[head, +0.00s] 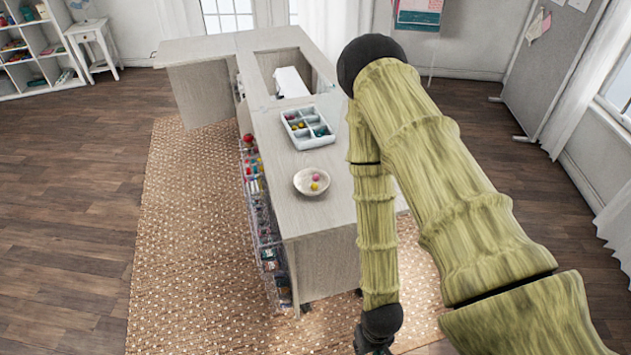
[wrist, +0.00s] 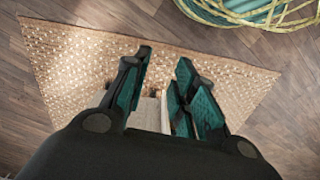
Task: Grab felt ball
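Small felt balls, pink (head: 315,176) and yellow (head: 314,186), lie in a shallow pale bowl (head: 300,190) near the front end of the sewing cabinet's top (head: 275,150). More small coloured balls (head: 322,131) lie in compartments of a light divided tray (head: 288,117) behind the bowl. My gripper (head: 376,343) hangs low at the bottom of the head view, right of the cabinet's front end and apart from the bowl. In the wrist view my gripper (wrist: 165,62) has its fingers spread with nothing held between them. No ball shows in the wrist view.
A white machine (head: 291,82) sits in the cabinet's recess. Clear bins (head: 262,220) of supplies line the cabinet's left side. A woven rug (head: 185,240) lies under it, also in the wrist view (wrist: 75,60). Wood floor (head: 70,200) is free at left.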

